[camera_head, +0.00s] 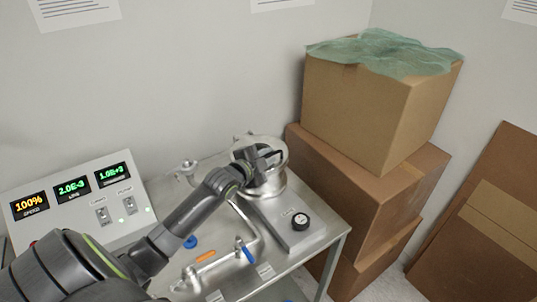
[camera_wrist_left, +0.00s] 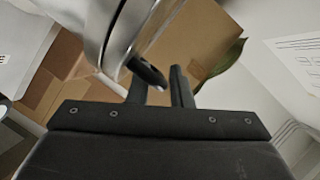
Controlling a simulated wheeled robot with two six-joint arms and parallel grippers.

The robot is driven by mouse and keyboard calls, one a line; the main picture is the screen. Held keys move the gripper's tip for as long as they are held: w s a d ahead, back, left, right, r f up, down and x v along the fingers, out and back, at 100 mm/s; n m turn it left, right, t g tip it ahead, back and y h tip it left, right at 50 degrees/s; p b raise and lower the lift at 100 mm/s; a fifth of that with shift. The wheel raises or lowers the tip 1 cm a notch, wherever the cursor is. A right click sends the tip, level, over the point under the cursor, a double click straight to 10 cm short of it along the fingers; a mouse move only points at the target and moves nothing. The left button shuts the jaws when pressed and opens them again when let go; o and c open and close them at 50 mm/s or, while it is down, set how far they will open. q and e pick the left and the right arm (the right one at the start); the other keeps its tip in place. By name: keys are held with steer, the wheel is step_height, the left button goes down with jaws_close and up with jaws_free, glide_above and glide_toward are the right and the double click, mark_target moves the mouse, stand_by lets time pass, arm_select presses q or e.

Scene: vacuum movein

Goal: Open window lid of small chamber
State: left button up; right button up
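The small chamber (camera_head: 270,188) is a short, shiny metal cylinder on the steel table, right of centre in the head view. My left arm reaches it from the left, and my left gripper (camera_head: 268,157) is at its top, covering much of the window lid. In the left wrist view the chamber's curved metal rim (camera_wrist_left: 119,35) is at the top. A dark handle (camera_wrist_left: 147,72) projects from it towards my left gripper (camera_wrist_left: 162,86). The fingers are apart, with the handle's end at or just beyond the gap; contact is unclear. My right gripper is not in view.
The steel table (camera_head: 325,233) carries metal pipes, an orange handle (camera_head: 205,257), blue handles and a black knob (camera_head: 300,221). A control panel (camera_head: 82,203) with lit displays stands left. Stacked cardboard boxes (camera_head: 372,112) stand close to the chamber's right.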

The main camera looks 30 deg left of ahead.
arm_select(q)
steer(key=shift+w+d, duration=0.1)
steer(key=shift+w, duration=0.2)
jaws_close()
steer(key=shift+w, duration=0.1)
